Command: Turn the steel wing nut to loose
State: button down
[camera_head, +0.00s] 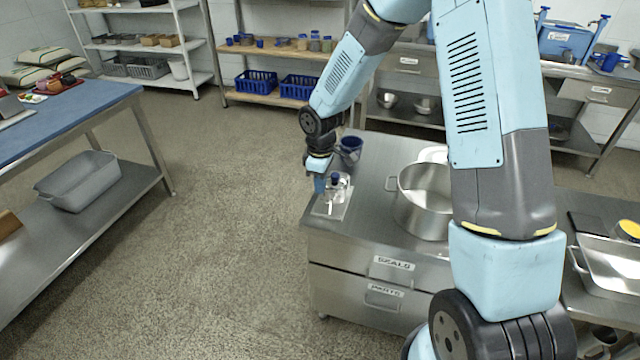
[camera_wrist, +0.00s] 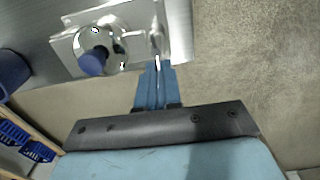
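A small steel fixture with a bright plate (camera_head: 330,207) stands on the near left corner of the steel cabinet. It carries a shiny rounded body with a blue knob (camera_wrist: 92,62). The steel wing nut (camera_wrist: 157,42) shows in the wrist view as a thin bright piece at the right side of the plate, right at my fingertips. My gripper (camera_wrist: 157,68) has its blue fingers close together with the thin steel piece between their tips. In the head view my gripper (camera_head: 319,184) points down at the fixture's left side and hides the nut.
A dark blue mug (camera_head: 350,149) stands behind the fixture, and a large steel pot (camera_head: 424,205) stands to its right. The cabinet has drawers marked SEALS and PARTS. The floor to the left is clear up to a blue-topped table (camera_head: 60,125).

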jog(key=c, duration=1.3)
grip_release()
notch_tip(320, 180, up, 14)
jog(key=shift+f, duration=0.1)
jog(key=s+d+r+m+t, duration=0.3)
jog(key=s+d+r+m, duration=0.4)
jog(key=s+d+r, duration=0.55)
jog(key=s+d+r+m+t, duration=0.1)
jog(key=s+d+r+m, duration=0.1)
jog(key=s, duration=0.2)
jog(key=s+d+r+m, duration=0.2)
jog(key=s+d, duration=0.1)
jog(key=s, duration=0.2)
jog(key=s+d+r+m+t, duration=0.1)
jog(key=s+d+r+m, duration=0.2)
jog(key=s, duration=0.1)
jog(key=shift+s+d+t, duration=0.15)
jog(key=shift+s+t, duration=0.15)
